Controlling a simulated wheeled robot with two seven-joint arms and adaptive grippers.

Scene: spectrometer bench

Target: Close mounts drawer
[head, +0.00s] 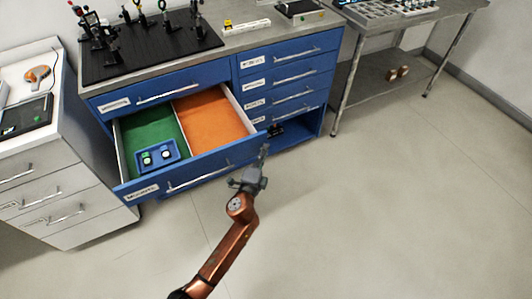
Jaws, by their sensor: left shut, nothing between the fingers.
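The mounts drawer (222,158) stands pulled out of the left column of the blue cabinet. Its front carries a white label at the left and a long bar handle (200,180). Inside, a green section (150,125) lies at the left and an orange section (213,120) at the right, with a divider between. A small blue tray with round pieces (157,155) sits in the green section. My left gripper (264,151) is shut and empty, at the right end of the drawer front. I cannot tell whether it touches. My right gripper is out of view.
A shut drawer (165,90) is above the open one. Several shut drawers (285,75) fill the right column, over an open bay (305,127). A white cabinet (85,215) stands close at left. A metal table (372,75) stands at right. Floor in front is clear.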

